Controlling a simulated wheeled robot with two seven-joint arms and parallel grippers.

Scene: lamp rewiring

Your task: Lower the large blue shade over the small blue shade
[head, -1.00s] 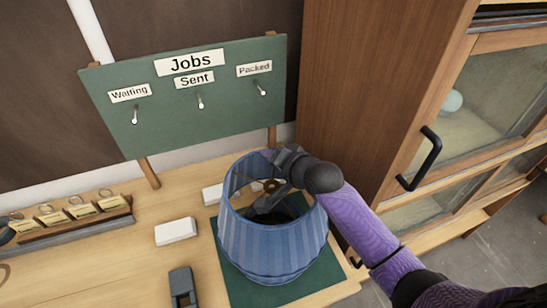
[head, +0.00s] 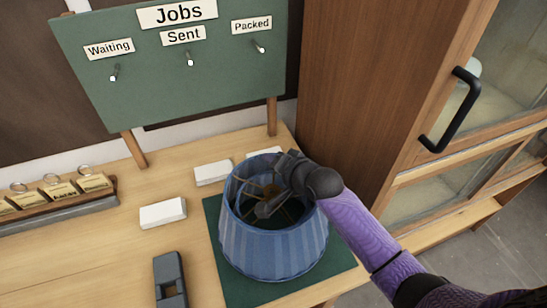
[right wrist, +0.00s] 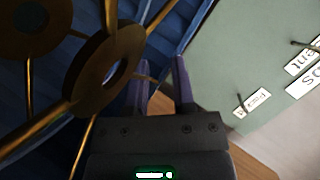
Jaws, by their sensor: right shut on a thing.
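The large blue shade (head: 272,248) is a pleated, open-topped drum with brass spokes inside. It is upright over the green mat (head: 228,290); I cannot tell whether its bottom rim touches the mat. My right gripper (head: 284,168) is shut on its upper rim at the back right. In the right wrist view my gripper fingers (right wrist: 162,85) are beside the shade's brass ring (right wrist: 104,70) and blue wall. A second ring (right wrist: 28,28) with spokes shows deeper inside, apparently the small blue shade's fitting. The small shade's wall is hidden or cannot be told apart. My left gripper is out of view.
White blocks (head: 163,213) lie left of and behind the mat, and a dark grey tool (head: 170,280) lies to its left. A green Jobs board (head: 185,75) stands behind. A wooden cabinet (head: 365,90) stands close on the right.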

